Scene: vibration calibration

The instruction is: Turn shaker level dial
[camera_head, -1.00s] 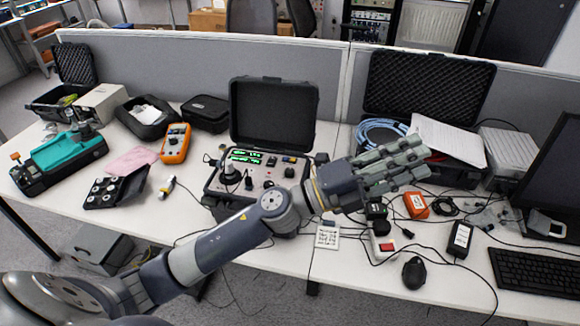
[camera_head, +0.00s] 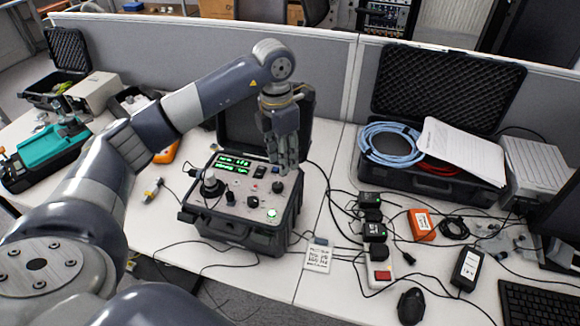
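The shaker unit (camera_head: 228,226) is an open black case on the white table, left of centre. Its panel has a lit green display (camera_head: 232,164), several black knobs and a glowing green button (camera_head: 271,213). A large black knob (camera_head: 211,186) is at the panel's left and another knob (camera_head: 278,187) is near its right side. I cannot read which one is the level dial. My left gripper (camera_head: 286,165) hangs fingers down over the panel's back right, hiding part of it and of the raised lid. Its fingers overlap, so its opening and any contact are unclear. My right gripper is out of view.
Black adapters (camera_head: 374,232) and a power strip (camera_head: 379,268) with cables lie right of the unit. A printed card (camera_head: 318,257) lies at its front right. An open case (camera_head: 430,182) with blue cable and papers stands further right. A grey partition (camera_head: 345,80) runs behind.

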